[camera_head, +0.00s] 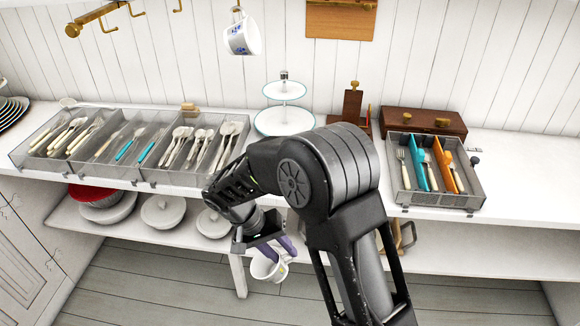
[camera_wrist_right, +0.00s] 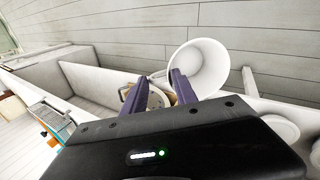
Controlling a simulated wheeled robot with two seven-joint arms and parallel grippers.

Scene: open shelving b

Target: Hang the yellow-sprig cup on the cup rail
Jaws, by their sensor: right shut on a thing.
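The yellow-sprig cup (camera_head: 264,267) is white, with a small yellowish mark visible in the head view. My right gripper (camera_head: 284,248) is shut on it and holds it in front of the lower shelf, below the counter. In the right wrist view the cup (camera_wrist_right: 205,66) shows its open mouth, to the right of the purple fingers (camera_wrist_right: 161,88). Its handle is largely hidden at the fingers. The brass cup rail (camera_head: 95,17) with hooks is on the back wall at the upper left. My left gripper is out of view.
A blue-patterned cup (camera_head: 242,38) hangs on the wall. A cutlery tray (camera_head: 75,165), a tiered stand (camera_head: 284,121), a wooden box (camera_head: 423,122) and a smaller cutlery tray (camera_head: 437,197) occupy the counter. Lidded bowls (camera_head: 163,213) stand on the lower shelf. The counter's right end is clear.

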